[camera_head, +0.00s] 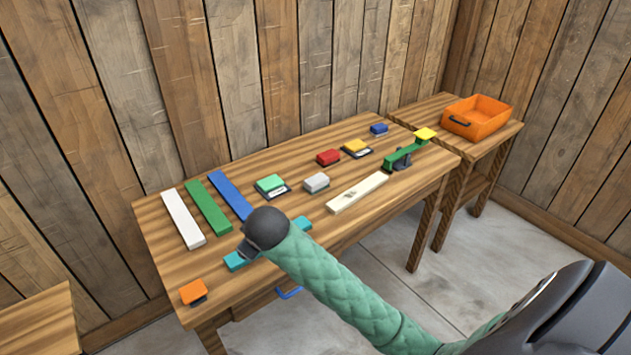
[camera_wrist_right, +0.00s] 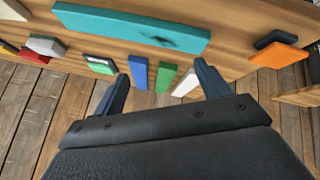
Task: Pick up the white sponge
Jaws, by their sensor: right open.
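The white sponge (camera_head: 316,181) is a small pale block on the wooden table, right of the green sponge (camera_head: 270,183) and in front of the red one (camera_head: 328,157). It also shows at the left of the right wrist view (camera_wrist_right: 46,45). My right gripper (camera_wrist_right: 161,74) is open, with nothing between its fingers. In the head view it is partly hidden behind my dark wrist, over the table's front edge by the teal plank (camera_head: 236,262), left of and apart from the white sponge. My left gripper is not in view.
Long white (camera_head: 183,219), green (camera_head: 208,207) and blue (camera_head: 231,195) bars lie at the left. A cream bar (camera_head: 357,192) lies right of the sponge, near a green stand (camera_head: 400,156). An orange bin (camera_head: 477,117) sits on the side table. An orange block (camera_head: 193,291) lies front left.

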